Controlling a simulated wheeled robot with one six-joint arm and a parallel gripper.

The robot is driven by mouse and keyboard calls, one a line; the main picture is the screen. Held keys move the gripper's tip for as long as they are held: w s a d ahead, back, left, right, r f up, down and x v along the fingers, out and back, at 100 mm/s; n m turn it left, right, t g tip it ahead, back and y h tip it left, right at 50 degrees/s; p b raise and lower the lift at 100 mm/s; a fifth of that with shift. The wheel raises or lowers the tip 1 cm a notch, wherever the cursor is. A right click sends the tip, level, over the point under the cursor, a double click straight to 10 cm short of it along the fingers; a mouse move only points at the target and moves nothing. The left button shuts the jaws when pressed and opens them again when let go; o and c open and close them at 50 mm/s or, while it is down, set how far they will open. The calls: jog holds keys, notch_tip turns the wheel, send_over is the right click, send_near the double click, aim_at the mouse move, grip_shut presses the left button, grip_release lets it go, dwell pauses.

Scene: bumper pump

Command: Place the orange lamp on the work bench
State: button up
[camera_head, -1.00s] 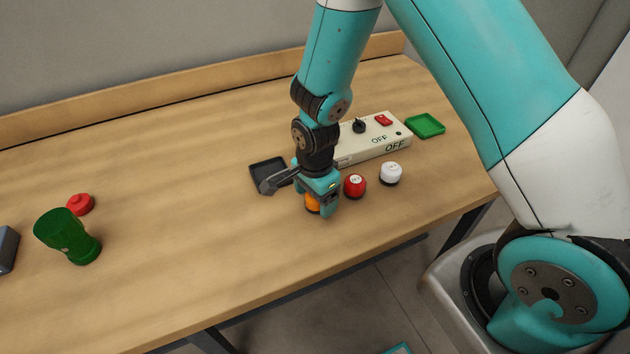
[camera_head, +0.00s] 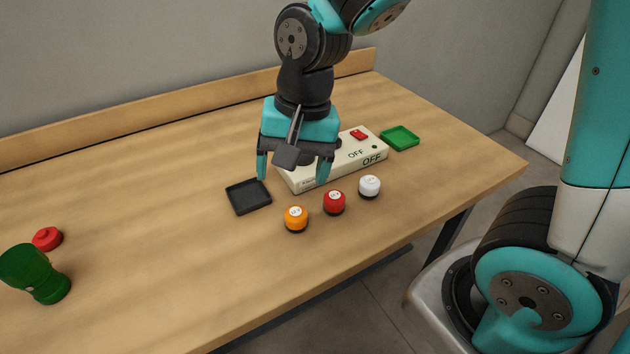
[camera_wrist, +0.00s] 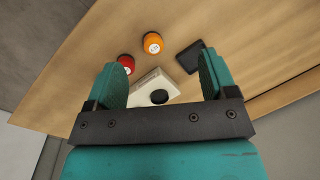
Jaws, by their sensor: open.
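The orange lamp (camera_head: 296,218) stands upright on the wooden work bench (camera_head: 150,200), left of a red lamp (camera_head: 334,202) and a white lamp (camera_head: 369,186). The orange lamp also shows in the wrist view (camera_wrist: 152,43), beyond the fingertips and apart from them. My gripper (camera_head: 292,178) is open and empty, raised above the bench near the control box. In the wrist view my gripper's two teal fingers (camera_wrist: 163,80) are spread wide with nothing between them.
A cream control box (camera_head: 300,180) marked OFF stands behind the lamps, partly hidden by my gripper. A black tray (camera_head: 248,197) and a green tray (camera_head: 400,138) flank it. A green cup-like object (camera_head: 36,274) and a red object (camera_head: 47,239) are at left. The bench's left middle is clear.

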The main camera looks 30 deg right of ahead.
jog(key=s+a+r+n+y, duration=0.2)
jog(key=s+r+n, duration=0.4)
jog(key=s+n, duration=0.5)
jog(key=shift+n, duration=0.6)
